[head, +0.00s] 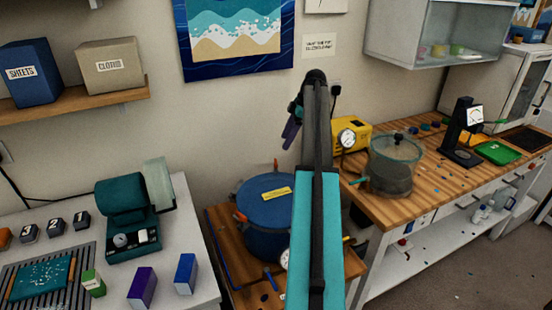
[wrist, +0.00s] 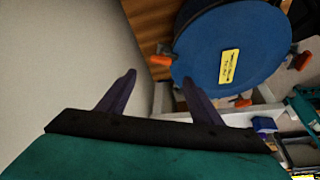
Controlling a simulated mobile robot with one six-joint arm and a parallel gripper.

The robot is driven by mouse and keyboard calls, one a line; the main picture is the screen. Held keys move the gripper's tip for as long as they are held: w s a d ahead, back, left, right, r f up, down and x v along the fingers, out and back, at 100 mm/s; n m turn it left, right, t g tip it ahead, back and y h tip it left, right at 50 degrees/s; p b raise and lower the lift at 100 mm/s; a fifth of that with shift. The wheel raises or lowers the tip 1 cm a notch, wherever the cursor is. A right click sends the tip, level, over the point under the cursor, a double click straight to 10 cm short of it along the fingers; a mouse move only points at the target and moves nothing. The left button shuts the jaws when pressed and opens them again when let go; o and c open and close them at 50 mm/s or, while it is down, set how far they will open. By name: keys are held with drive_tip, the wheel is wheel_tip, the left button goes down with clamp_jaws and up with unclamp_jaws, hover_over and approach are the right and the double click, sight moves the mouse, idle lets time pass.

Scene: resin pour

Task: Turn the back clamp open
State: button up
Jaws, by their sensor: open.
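The blue resin pot (head: 263,222) stands on a low wooden stand, with a yellow label on its lid. The back clamp (head: 276,163) is a small orange handle at the lid's wall-side rim. In the wrist view this clamp (wrist: 161,60) sticks out at the lid's left edge. My gripper (head: 291,131) is raised above and behind the pot. In the wrist view its purple fingers (wrist: 158,77) are spread and empty, apart from the clamp, which appears just beyond the gap between the fingertips. My arm hides the pot's right side in the head view.
A left clamp (head: 240,217) and a front clamp (wrist: 303,60) also sit on the lid rim. A white bench (head: 190,225) with boxes and a green machine is left. A wooden workbench (head: 405,205) with a clear chamber (head: 393,165) is right. The wall is close behind.

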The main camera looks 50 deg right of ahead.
sight(276, 162)
drive_tip(key=shift+p+x, duration=1.25)
drive_tip(key=shift+x, duration=3.95)
drive_tip(key=shift+c, duration=0.4)
drive_tip(key=c, duration=1)
drive_tip(key=shift+a, duration=0.3)
drive_tip(key=shift+d, duration=0.25)
